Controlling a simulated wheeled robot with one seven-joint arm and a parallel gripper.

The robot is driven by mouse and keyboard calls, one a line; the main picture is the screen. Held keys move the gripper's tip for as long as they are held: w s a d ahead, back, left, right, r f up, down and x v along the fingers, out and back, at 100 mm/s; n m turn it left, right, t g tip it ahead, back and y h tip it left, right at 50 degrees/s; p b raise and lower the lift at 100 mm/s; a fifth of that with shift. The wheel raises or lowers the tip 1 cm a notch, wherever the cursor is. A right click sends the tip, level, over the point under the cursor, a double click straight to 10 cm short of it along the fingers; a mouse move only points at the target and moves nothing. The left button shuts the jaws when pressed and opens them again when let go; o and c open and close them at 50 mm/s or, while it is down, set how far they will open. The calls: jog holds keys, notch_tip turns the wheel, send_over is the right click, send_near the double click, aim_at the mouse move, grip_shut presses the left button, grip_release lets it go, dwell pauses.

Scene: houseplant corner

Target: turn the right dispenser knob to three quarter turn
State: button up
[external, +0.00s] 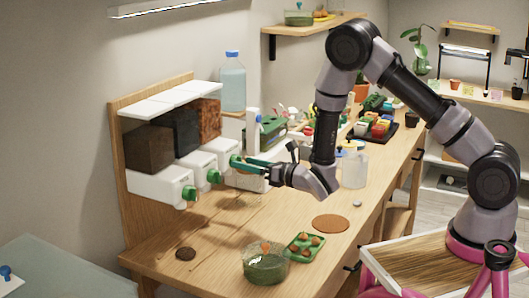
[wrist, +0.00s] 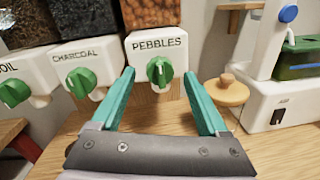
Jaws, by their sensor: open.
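The right dispenser, labelled PEBBLES (wrist: 156,45), has a green knob (wrist: 159,71) on its white front. The knob's raised grip looks about upright, with a pale mark on it. In the wrist view my gripper (wrist: 158,75) is open, one teal finger on each side of the knob's line, and I see gaps between them. In the external view my gripper (external: 243,164) reaches in from the right to the right dispenser's knob, which the fingers partly cover. Whether a fingertip touches the knob cannot be told.
The CHARCOAL knob (wrist: 81,83) and the soil knob (wrist: 14,91) are to the left. A white appliance (wrist: 281,103) and a round wooden piece (wrist: 226,92) are close on the right. The bench (external: 215,228) below has a green bowl (external: 265,268) and a green tray (external: 300,250).

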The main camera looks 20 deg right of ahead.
jog(key=shift+w+a, duration=0.45)
jog(key=shift+w, duration=0.1)
grip_shut()
jog(key=shift+m, duration=0.3)
